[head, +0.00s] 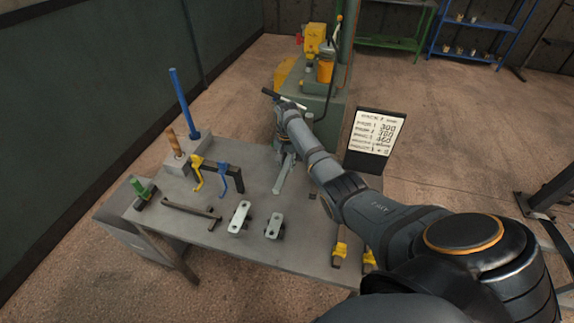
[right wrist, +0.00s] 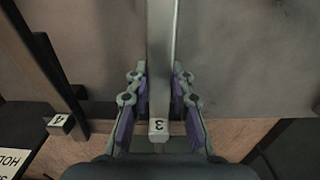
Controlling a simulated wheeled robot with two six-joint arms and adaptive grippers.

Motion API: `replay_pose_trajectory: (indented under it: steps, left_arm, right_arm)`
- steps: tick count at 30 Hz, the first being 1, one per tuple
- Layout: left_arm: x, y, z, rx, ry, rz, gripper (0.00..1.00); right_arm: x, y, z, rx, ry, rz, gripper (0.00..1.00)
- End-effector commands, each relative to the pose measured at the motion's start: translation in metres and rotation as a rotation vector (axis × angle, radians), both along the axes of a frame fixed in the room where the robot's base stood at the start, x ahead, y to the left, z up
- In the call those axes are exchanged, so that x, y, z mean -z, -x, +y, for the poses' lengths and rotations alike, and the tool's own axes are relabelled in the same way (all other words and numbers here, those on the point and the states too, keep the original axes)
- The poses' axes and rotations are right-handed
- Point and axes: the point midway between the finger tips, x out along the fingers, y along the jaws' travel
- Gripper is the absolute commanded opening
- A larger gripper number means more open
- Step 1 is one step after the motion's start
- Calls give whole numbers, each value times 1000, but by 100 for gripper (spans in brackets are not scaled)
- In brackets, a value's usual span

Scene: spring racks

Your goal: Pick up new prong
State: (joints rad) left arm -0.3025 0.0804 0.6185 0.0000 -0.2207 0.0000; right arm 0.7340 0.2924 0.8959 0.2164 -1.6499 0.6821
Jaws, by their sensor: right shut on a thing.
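My right gripper (head: 287,148) reaches over the far right part of the workbench. It is shut on a pale grey bar, which I take to be the new prong (head: 284,178). In the right wrist view the bar (right wrist: 160,70) runs lengthwise between the purple-padded fingers of the gripper (right wrist: 159,97), its near end marked "3". The bar slants across the bench top in the head view; whether it touches the surface cannot be told. The gripper and wrist partly hide its far end. My left gripper is not in view.
The workbench (head: 205,230) holds yellow and blue hooks (head: 210,173), a dark bar (head: 190,209), two silver brackets (head: 239,217) and yellow-ended tools (head: 340,252). A block with upright rods (head: 187,147) stands at left. A written board (head: 374,138) stands right, a green machine (head: 310,100) behind.

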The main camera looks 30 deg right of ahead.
Motion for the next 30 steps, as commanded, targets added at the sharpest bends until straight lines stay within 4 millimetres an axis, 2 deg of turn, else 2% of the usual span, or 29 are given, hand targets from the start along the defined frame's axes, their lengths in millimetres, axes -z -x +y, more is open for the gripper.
replay_pose_trajectory:
  steps: [2, 10, 13, 24, 30]
  left_arm:
    - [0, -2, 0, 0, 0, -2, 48]
    - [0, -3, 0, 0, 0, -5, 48]
    - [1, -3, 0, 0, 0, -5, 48]
    - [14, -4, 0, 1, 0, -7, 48]
    - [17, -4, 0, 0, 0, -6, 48]
  right_arm:
    - [0, 0, 0, 0, 1, -1, 0]
    - [-2, -1, -1, 0, 1, -3, 0]
    - [-8, -2, -1, 0, 1, -5, 0]
    - [-80, -2, -1, 0, 1, -8, 0]
    - [-100, -1, 0, 0, 0, -4, 0]
